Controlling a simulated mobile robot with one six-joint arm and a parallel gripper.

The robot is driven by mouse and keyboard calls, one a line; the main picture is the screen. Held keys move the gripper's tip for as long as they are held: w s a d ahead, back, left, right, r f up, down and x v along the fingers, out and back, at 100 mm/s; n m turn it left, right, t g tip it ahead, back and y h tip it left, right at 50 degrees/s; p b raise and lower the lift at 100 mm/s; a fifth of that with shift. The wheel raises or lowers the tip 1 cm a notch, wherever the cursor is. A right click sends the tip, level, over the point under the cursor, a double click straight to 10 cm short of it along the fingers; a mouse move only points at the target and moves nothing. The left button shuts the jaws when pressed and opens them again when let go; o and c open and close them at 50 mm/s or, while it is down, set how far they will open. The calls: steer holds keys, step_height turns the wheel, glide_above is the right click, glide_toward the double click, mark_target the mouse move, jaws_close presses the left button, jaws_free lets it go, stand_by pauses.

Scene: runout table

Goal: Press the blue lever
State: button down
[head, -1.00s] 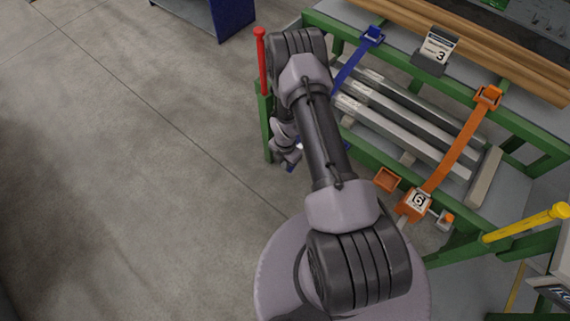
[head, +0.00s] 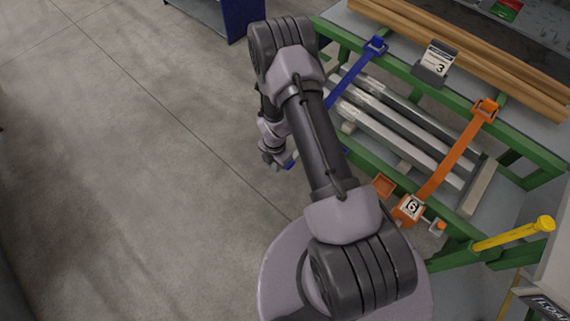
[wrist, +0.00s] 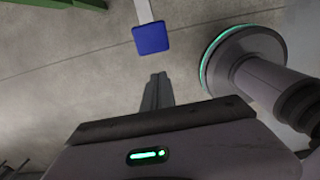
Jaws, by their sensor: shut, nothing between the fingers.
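The blue lever shows in the wrist view as a flat blue pad (wrist: 152,38) on a pale stem that runs up out of the picture. My gripper (wrist: 158,78) points toward it, its fingers together and empty, with the tips just below the pad in the picture. I cannot tell the remaining depth between them, but a gap shows. In the head view my gripper (head: 268,157) hangs low beside the green rack, and a bit of blue (head: 290,164) shows just right of it. My arm hides most of that area.
The green rack (head: 405,75) holds grey bars (head: 400,130) and wooden beams. A blue strap (head: 355,75) and an orange strap (head: 455,155) cross the bars. The floor at left is open.

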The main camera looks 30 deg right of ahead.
steer(key=r, duration=0.1)
steer(key=a+r, duration=0.1)
steer(key=a+r+p, duration=0.1)
steer(key=r, duration=0.1)
steer(key=shift+s+a, duration=0.15)
steer(key=shift+s, duration=0.25)
